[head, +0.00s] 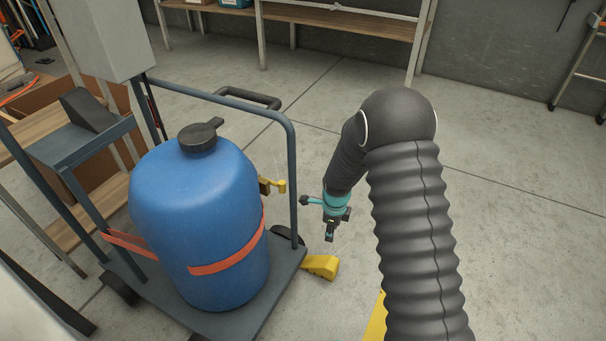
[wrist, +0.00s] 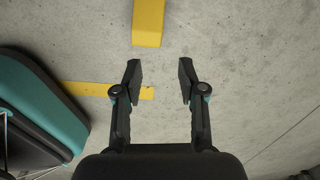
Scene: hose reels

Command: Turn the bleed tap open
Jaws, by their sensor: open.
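A blue drum (head: 200,225) with a black cap stands on a grey cart, held by an orange strap. A small yellow tap (head: 275,186) sticks out from the drum's upper right side, beside the cart's upright rail. I take it to be the bleed tap; its handle position is too small to tell. My gripper (head: 330,236) points down over the floor, right of the rail and apart from the tap. In the wrist view my gripper (wrist: 159,80) is open and empty, with bare floor between its fingers. The tap is not in the wrist view.
A yellow wheel chock (head: 320,267) lies at the cart's right edge; it also shows in the wrist view (wrist: 148,22). The cart's tubular handle (head: 293,185) stands between tap and gripper. A shelf (head: 340,22) is at the back. The floor on the right is clear.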

